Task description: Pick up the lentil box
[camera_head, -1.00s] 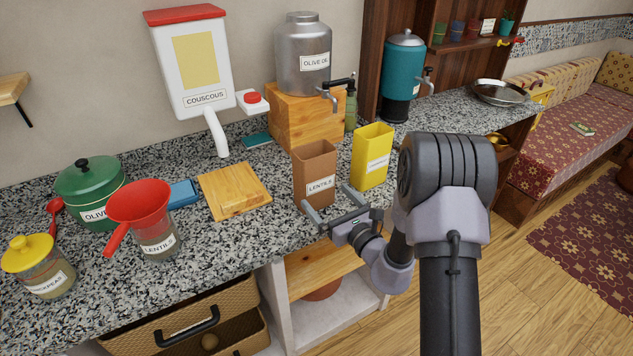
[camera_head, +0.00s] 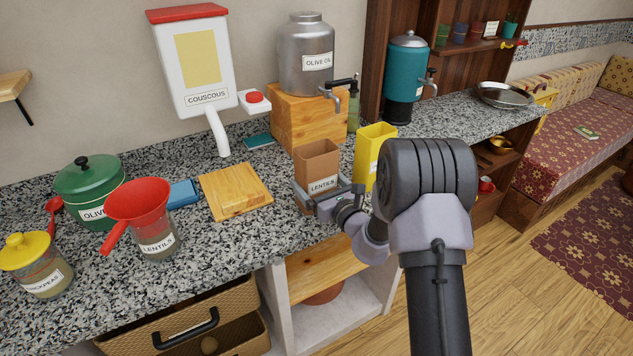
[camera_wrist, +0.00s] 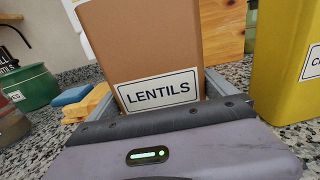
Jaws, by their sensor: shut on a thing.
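The lentil box (camera_head: 317,163) is a brown, open-topped box with a white LENTILS label. It stands upright on the speckled counter, left of the yellow box. My gripper (camera_head: 325,190) is shut on it, with one finger along each side at about label height. In the wrist view the lentil box (camera_wrist: 145,45) fills the middle, its label facing the camera just beyond my gripper (camera_wrist: 160,105). The fingers run back along both sides of the box and their tips are mostly hidden. The box's base is partly hidden by my gripper.
The yellow box (camera_head: 372,148) stands close on the right. A wooden board (camera_head: 235,190) lies to the left. The wooden block (camera_head: 300,118) under the olive oil tank is close behind. A glass jar (camera_head: 158,240) with a red funnel (camera_head: 137,203) stands further left.

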